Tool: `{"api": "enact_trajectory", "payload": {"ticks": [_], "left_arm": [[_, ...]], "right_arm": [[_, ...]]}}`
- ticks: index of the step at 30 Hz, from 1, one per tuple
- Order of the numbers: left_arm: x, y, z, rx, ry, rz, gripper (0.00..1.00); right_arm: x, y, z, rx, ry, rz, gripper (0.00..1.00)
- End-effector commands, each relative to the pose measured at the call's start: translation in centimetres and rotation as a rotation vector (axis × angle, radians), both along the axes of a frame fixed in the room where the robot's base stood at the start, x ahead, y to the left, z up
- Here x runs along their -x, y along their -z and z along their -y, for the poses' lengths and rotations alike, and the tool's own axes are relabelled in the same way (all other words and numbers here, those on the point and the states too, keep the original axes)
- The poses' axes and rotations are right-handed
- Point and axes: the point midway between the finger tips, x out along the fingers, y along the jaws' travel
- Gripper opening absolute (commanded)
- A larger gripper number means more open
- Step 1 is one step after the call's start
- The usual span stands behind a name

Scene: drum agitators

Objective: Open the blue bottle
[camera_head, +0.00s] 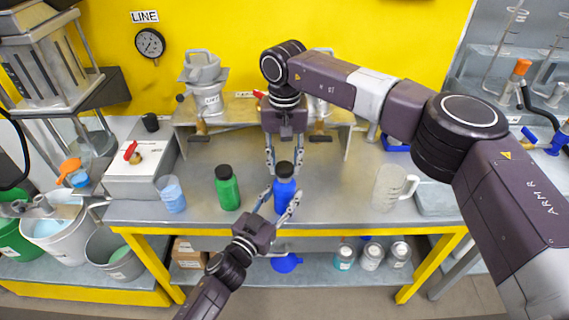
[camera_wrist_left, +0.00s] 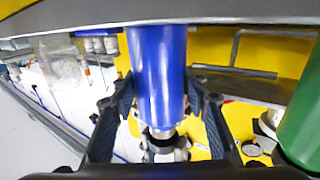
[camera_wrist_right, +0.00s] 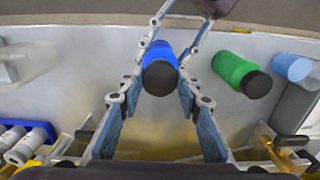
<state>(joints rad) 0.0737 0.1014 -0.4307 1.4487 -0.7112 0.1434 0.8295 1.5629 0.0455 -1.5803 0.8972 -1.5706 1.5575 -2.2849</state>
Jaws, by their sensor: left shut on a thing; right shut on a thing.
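The blue bottle (camera_head: 284,188) stands upright on the grey bench, with a black cap (camera_head: 284,169) on top. It also shows in the left wrist view (camera_wrist_left: 157,75) and, from above, in the right wrist view (camera_wrist_right: 159,55). My left gripper (camera_head: 277,200) comes from the front and is shut on the bottle's body. My right gripper (camera_head: 284,166) reaches down from the back and is shut on the black cap; its fingers flank the cap (camera_wrist_right: 160,78) in the right wrist view. The fingers partly hide the bottle's sides.
A green bottle (camera_head: 227,188) with a black cap stands close to the left. A light blue cup (camera_head: 171,194) is farther left and a clear jug (camera_head: 391,188) is to the right. A low metal stand (camera_head: 240,112) is behind. Bench space right of the bottle is free.

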Motion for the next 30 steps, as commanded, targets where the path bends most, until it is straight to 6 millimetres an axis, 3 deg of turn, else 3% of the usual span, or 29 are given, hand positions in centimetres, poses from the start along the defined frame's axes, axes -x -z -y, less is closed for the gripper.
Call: {"api": "enact_trajectory", "payload": {"ticks": [7, 16, 22, 23, 28, 30], "left_arm": [[0.0, 0.0, 0.0, 0.0, 0.0, -0.001, 0.0], [0.0, 0.1, 0.0, 0.0, 0.0, -0.001, 0.0], [0.0, 0.0, 0.0, 0.0, 0.0, -0.001, 0.0], [0.0, 0.0, 0.0, 0.0, 0.0, -0.001, 0.43], [0.0, 0.0, 0.0, 0.0, 0.0, -0.001, 0.61], [0.0, 0.0, 0.0, 0.0, 0.0, -0.001, 0.62]], "right_arm": [[0.0, -0.5, 0.0, -0.001, 0.0, 0.002, 0.03], [0.0, -3.8, 0.0, 0.001, 0.001, 0.001, 0.03], [0.0, -4.0, 0.0, 0.0, 0.0, 0.0, 0.03], [0.0, -4.0, 0.0, 0.0, 0.0, 0.0, 0.03], [0.0, -4.0, 0.0, 0.0, 0.0, 0.0, 0.03], [0.0, -4.0, 0.0, 0.0, 0.0, 0.0, 0.03]]}}
